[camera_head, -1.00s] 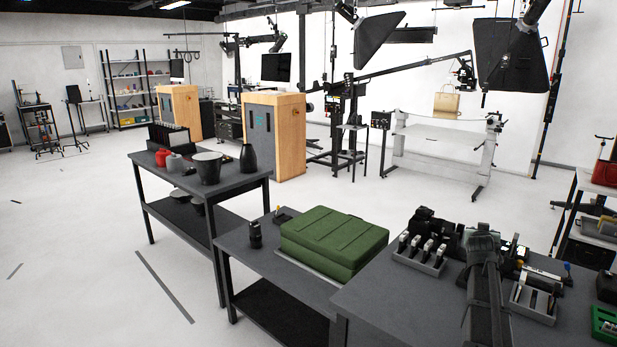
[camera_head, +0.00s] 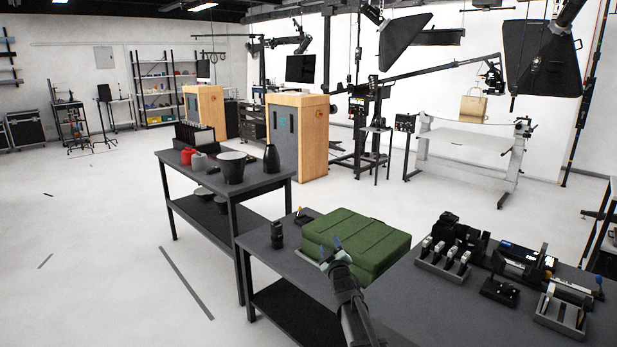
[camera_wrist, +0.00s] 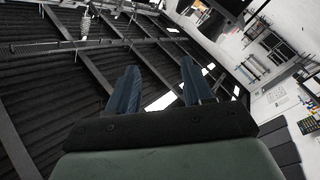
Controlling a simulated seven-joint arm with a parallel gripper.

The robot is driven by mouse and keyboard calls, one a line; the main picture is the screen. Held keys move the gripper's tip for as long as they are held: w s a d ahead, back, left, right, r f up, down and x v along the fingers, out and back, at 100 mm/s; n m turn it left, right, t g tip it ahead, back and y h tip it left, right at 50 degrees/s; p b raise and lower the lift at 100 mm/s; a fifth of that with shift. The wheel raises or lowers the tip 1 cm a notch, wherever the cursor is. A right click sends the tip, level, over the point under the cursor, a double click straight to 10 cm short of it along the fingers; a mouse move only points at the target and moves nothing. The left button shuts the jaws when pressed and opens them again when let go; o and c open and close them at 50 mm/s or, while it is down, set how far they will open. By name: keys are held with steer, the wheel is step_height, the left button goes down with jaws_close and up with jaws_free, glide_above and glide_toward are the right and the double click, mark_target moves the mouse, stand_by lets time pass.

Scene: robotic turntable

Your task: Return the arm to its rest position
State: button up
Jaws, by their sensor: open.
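My gripper (camera_head: 332,247) shows in the head view at the lower middle, at the end of my arm, which rises from the bottom edge. It overlaps the front of the green case (camera_head: 357,240) in the picture; I cannot tell how far apart they are. In the wrist view the two blue fingers of my gripper (camera_wrist: 158,88) stand apart with nothing between them. Behind them the wrist view shows the dark ceiling and part of a white wall, so my gripper points upward.
The grey bench (camera_head: 415,310) at the right holds a tray of tools (camera_head: 445,258), a black device (camera_head: 500,291) and a second tray (camera_head: 562,312). A black cylinder (camera_head: 277,235) stands beside the case. A farther table (camera_head: 172,157) holds a dark pot (camera_head: 232,166).

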steer(key=s+a+f+n+g+y, duration=0.1)
steer(key=s+a+f, duration=0.2)
steer(key=a+f, duration=0.45)
steer(key=s+d+f+m+g+h, duration=0.1)
steer(key=s+d+f+g, duration=0.2)
steer(key=s+f, duration=0.6)
steer(key=s+d+f+m+g+h, duration=0.1)
steer(key=s+d+f+m+g, duration=0.25)
steer(key=f, duration=0.95)
steer(key=s+d+f+g+h, duration=0.1)
steer(key=s+d+f+g, duration=0.25)
steer(key=s+f, duration=0.6)
steer(key=s+d+f+m+g, duration=0.1)
steer(key=s+d+f+g, duration=0.2)
steer(key=s, duration=0.5)
steer(key=s+f+m+g+h, duration=0.1)
steer(key=s+f+g, duration=0.1)
steer(key=s+f, duration=0.35)
steer(key=s+d+f+m+g, duration=0.1)
steer(key=s+d+f+g, duration=0.15)
steer(key=s, duration=0.65)
steer(key=s+d+m+g, duration=0.1)
steer(key=s+m+g, duration=0.2)
steer(key=s, duration=1.8)
steer(key=g, duration=0.4)
steer(key=shift+d, duration=0.3)
steer(key=shift+r, duration=0.1)
